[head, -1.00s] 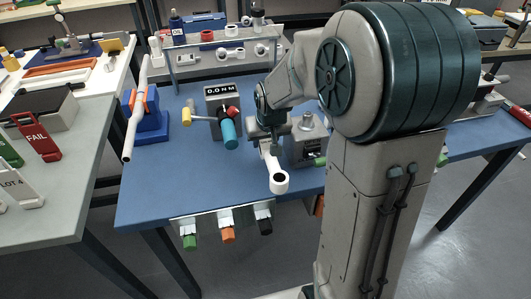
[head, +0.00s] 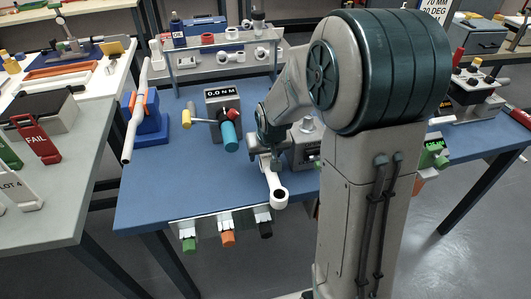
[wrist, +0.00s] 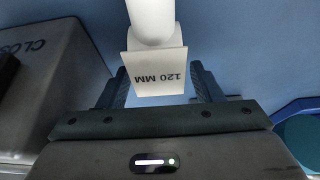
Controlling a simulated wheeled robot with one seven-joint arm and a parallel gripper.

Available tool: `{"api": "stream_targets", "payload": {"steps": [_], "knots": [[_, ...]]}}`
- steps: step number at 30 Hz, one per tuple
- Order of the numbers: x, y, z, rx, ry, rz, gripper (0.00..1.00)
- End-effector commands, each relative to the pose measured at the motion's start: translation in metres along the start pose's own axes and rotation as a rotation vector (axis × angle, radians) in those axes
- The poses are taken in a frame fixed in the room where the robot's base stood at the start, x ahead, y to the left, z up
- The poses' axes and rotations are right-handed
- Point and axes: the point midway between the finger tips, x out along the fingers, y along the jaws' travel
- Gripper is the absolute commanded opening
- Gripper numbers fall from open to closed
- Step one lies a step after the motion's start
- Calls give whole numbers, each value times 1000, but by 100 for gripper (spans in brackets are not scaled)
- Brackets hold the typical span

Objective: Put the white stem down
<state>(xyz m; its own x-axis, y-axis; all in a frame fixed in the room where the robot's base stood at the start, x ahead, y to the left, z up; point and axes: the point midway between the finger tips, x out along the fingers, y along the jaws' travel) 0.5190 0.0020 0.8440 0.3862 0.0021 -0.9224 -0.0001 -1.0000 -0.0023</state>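The white stem (head: 274,182) is a short white tube with a round open ring at its near end. It hangs over or rests on the blue table's front part; I cannot tell whether it touches. In the wrist view the stem (wrist: 150,18) bears a white plate marked "120 MM", upside down. My gripper (head: 269,158) is at the stem's far end.
The blue table (head: 150,205) has bare room left of the stem. A torque gauge reading "0.0 NM" (head: 222,94) with a teal handle stands behind left. A grey box (head: 306,145) stands close right. Coloured clips (head: 228,238) hang along the front edge. A rack (head: 225,62) stands behind.

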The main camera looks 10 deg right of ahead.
Motion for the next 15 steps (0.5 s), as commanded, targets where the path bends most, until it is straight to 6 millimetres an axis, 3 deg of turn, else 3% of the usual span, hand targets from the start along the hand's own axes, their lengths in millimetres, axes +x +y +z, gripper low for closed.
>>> {"api": "stream_targets", "payload": {"steps": [8,15], "knots": [[-13,0,-2,0,3,1,59],[-58,0,-3,0,6,1,59]]}}
